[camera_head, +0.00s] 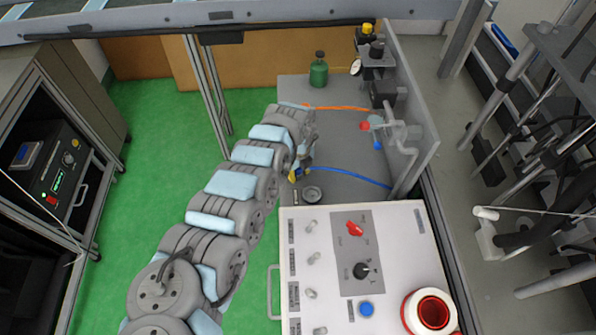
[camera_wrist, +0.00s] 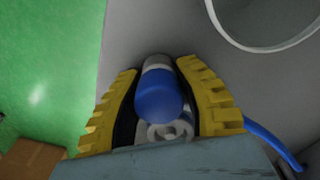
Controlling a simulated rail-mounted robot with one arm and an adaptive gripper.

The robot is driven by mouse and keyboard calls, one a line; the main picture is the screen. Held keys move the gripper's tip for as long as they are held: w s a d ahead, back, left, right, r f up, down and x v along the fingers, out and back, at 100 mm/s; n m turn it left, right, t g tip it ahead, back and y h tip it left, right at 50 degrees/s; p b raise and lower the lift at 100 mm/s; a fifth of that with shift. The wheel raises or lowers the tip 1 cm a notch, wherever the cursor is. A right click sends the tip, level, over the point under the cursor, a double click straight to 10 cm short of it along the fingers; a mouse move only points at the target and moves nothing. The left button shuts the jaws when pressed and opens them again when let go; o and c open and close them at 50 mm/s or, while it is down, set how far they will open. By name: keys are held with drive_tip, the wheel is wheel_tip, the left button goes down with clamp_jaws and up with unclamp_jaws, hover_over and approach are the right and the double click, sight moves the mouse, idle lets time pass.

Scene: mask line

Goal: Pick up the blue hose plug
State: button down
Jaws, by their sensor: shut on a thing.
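The blue hose plug (camera_wrist: 160,92) sits between the two yellow ridged fingers of my gripper (camera_wrist: 162,98) in the wrist view. The fingers are shut on it from both sides. Its rounded blue end faces the camera, with a grey collar beyond it. In the head view my gripper (camera_head: 298,174) is low over the grey bench, left of the blue hose (camera_head: 348,175). The blue hose (camera_wrist: 268,140) also shows behind the right finger in the wrist view.
A white control panel (camera_head: 400,235) with knobs and an emergency button stands in front. A green bottle (camera_head: 319,72) is farther back.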

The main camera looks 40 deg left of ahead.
drive_tip(key=shift+r, duration=0.6)
drive_tip(key=r, duration=0.1)
drive_tip(key=r+p, duration=0.2)
drive_tip(key=shift+s+r, duration=0.2)
drive_tip(key=shift+s, duration=0.1)
drive_tip(key=s+d+r+p, duration=0.7)
drive_tip(key=s+p, duration=0.3)
drive_tip(key=p, duration=0.7)
drive_tip(key=shift+s+d+r, duration=0.35)
drive_tip(key=shift+s+r, duration=0.05)
drive_tip(key=shift+r, duration=0.35)
